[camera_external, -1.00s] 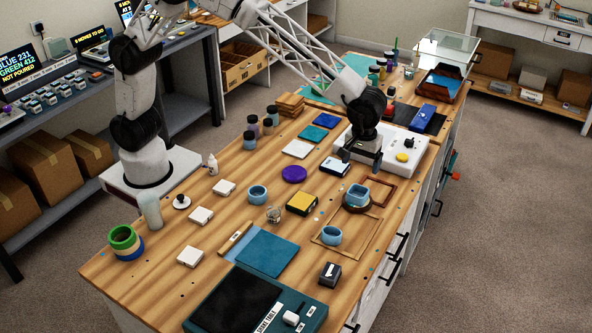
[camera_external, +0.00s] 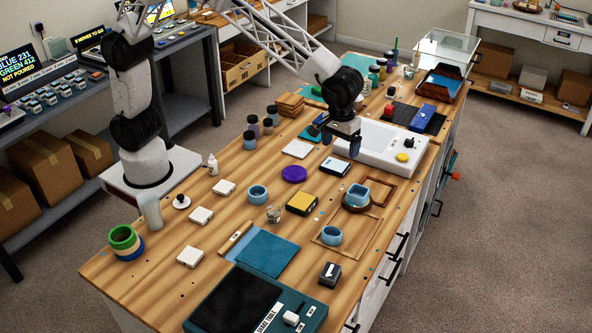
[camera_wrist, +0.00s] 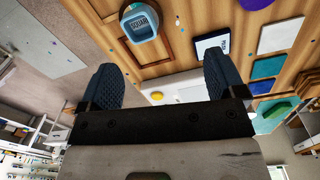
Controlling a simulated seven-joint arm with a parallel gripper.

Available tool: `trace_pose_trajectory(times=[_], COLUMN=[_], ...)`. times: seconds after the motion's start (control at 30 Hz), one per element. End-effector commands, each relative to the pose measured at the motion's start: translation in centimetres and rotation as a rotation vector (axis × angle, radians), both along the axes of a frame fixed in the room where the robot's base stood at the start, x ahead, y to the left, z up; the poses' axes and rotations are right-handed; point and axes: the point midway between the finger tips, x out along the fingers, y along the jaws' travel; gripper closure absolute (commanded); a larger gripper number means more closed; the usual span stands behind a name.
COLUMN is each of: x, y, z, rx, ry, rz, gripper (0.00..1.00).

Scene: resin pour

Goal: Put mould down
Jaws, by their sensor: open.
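The light blue square mould (camera_external: 357,195) sits on a dark round stand (camera_external: 357,207) at the right side of the bench. In the wrist view the square mould (camera_wrist: 139,22) shows at the top, with partly legible lettering inside. Two round light blue cups (camera_external: 257,193) (camera_external: 331,235) stand on the wood, the second inside a thin outlined frame. My gripper (camera_external: 342,160) is open and empty, behind the square mould and left of the white machine. In the wrist view my gripper's (camera_wrist: 162,82) fingers are wide apart with nothing between them.
The white machine (camera_external: 385,148) with a yellow button (camera_external: 402,157) is close to my gripper. A white-and-dark block (camera_external: 335,167), a purple disc (camera_external: 294,174) and a yellow-topped block (camera_external: 302,202) lie nearby. An empty brown frame (camera_external: 383,189) lies by the right edge.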

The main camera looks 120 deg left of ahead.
Motion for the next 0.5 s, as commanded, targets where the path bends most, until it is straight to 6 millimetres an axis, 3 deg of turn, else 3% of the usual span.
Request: trace_pose_trajectory(times=[0.2,0.5], x=[-5.8,-14.1], y=[-1.7,-3.6], z=[3.8,7.7], rx=[0.008,0.025], ry=[-0.026,-0.060], rz=[-0.163,-0.390], gripper=[0.11,0.11])
